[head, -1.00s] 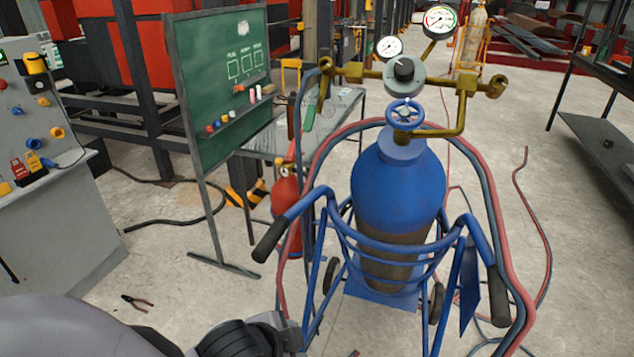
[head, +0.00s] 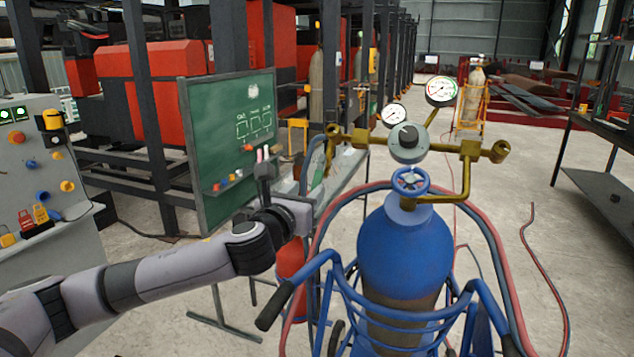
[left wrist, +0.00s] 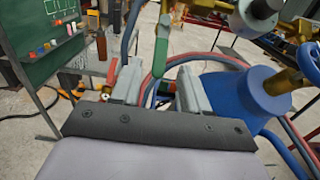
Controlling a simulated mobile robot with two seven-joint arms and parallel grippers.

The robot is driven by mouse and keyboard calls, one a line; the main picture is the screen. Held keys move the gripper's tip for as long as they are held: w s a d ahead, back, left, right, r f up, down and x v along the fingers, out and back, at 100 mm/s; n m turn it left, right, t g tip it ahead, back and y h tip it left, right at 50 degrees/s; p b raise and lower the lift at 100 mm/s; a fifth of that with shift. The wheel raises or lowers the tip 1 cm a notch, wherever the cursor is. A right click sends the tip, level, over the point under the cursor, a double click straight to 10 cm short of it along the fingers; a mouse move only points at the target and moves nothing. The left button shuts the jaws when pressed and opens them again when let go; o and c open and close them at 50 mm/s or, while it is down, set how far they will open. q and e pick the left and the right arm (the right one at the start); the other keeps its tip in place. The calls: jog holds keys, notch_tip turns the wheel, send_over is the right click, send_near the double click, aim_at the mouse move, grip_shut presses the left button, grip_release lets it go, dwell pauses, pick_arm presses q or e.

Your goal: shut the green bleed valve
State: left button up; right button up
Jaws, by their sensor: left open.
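The green bleed valve lever (head: 318,177) hangs down from the left end of the brass manifold (head: 358,135), above and left of the blue gas cylinder (head: 405,245). In the left wrist view the green lever (left wrist: 160,60) points down, just beyond and between my fingers. My right gripper is not in view.
Red and dark hoses (head: 492,235) loop around the cylinder. The blue cart handle (head: 290,285) rises in front. A green chalkboard (head: 235,150) stands behind my left arm, a control cabinet (head: 40,190) at left.

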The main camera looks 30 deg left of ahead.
aim_at(316, 181)
pick_arm(q)
jog(key=shift+p+x, duration=0.45)
jog(key=shift+x, duration=3)
jog(key=shift+d, duration=0.1)
grip_shut()
